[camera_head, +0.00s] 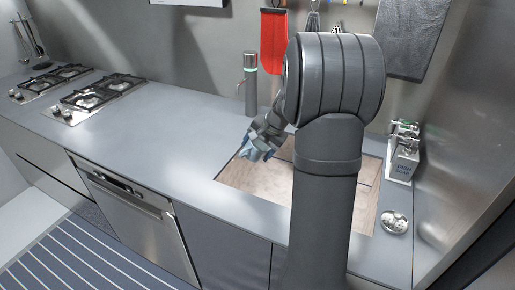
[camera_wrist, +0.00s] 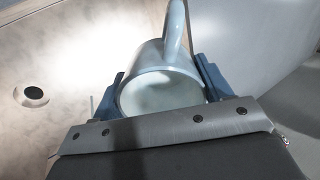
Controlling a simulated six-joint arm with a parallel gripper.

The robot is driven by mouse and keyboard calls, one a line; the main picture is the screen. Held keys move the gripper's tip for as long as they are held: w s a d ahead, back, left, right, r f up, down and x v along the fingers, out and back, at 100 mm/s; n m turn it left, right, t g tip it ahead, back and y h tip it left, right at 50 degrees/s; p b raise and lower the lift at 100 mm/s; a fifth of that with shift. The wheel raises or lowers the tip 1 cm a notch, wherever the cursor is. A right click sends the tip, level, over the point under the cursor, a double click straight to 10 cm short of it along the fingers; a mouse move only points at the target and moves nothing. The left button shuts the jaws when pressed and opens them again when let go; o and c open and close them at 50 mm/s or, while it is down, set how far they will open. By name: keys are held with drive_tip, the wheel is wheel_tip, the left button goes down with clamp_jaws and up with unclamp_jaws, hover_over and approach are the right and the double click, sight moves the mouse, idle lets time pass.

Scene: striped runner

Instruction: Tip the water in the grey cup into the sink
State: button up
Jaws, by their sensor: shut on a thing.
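The grey cup (camera_wrist: 152,62) is between the two blue-grey fingers of my gripper (camera_wrist: 162,80), which is shut on it. Its handle points up in the wrist view. Its pale round opening faces the wrist camera; I cannot make out water in it. In the head view the cup (camera_head: 250,153) is small, partly hidden by my gripper (camera_head: 262,142), and looks tilted. It is above the left part of the sink (camera_head: 255,181), a basin with a brownish floor. The drain (camera_wrist: 31,96) shows left of the cup in the wrist view. My arm hides much of the sink.
A tap-like grey post (camera_head: 250,84) stands behind the sink. A bottle caddy (camera_head: 403,152) and a round metal strainer (camera_head: 394,222) are at the right. A red cloth (camera_head: 273,40) hangs behind. The counter (camera_head: 170,135) left of the sink is clear up to the gas hob (camera_head: 95,97).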

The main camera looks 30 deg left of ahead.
drive_tip(key=shift+r+h, duration=0.1)
drive_tip(key=shift+h, duration=0.7)
drive_tip(key=shift+d+f+h, duration=0.15)
drive_tip(key=shift+d+h, duration=0.05)
drive_tip(key=shift+h, duration=0.75)
drive_tip(key=shift+d+f+h, duration=0.1)
drive_tip(key=shift+d+h, duration=0.05)
drive_tip(key=shift+h, duration=0.8)
drive_tip(key=shift+d+r, duration=0.1)
